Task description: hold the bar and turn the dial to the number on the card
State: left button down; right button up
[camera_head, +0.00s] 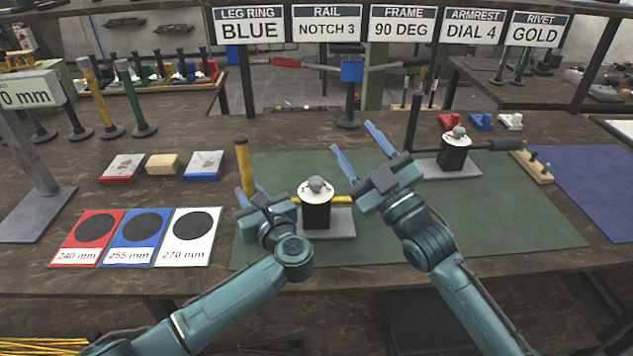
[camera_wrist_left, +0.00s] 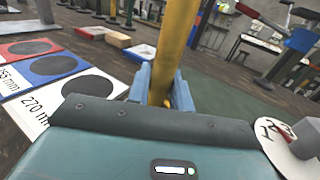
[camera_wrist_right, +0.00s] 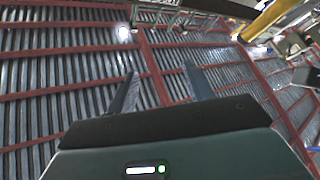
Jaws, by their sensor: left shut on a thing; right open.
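The yellow bar (camera_head: 243,155) stands upright at the left of the near press, with a yellow horizontal part running beside the black block. My left gripper (camera_head: 248,190) is shut on the bar; the left wrist view shows the bar (camera_wrist_left: 176,45) between its fingers. My right gripper (camera_head: 357,142) is open and empty, right of and above this dial, and points upward. The card (camera_head: 474,26) reads "ARMREST DIAL 4".
A second press with a white dial (camera_head: 446,139) and black bar (camera_head: 490,145) stands at the right on the green mat (camera_head: 480,215). Red, blue and white "mm" cards (camera_head: 186,238) lie at left. Other signs hang overhead. The mat's front right is clear.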

notch_tip(320, 180, down, 7)
jog(key=s+d+m+g+h, duration=0.1)
jog(key=s+m+g+h, duration=0.1)
jog(key=m, duration=0.2)
jog(key=m+g, duration=0.2)
send_near(320, 186)
jog(key=x, duration=1.1)
jog(key=shift+w+a+f, duration=0.1)
jog(key=shift+w, duration=0.1)
jog(key=shift+c, duration=0.4)
jog(key=c, duration=0.9)
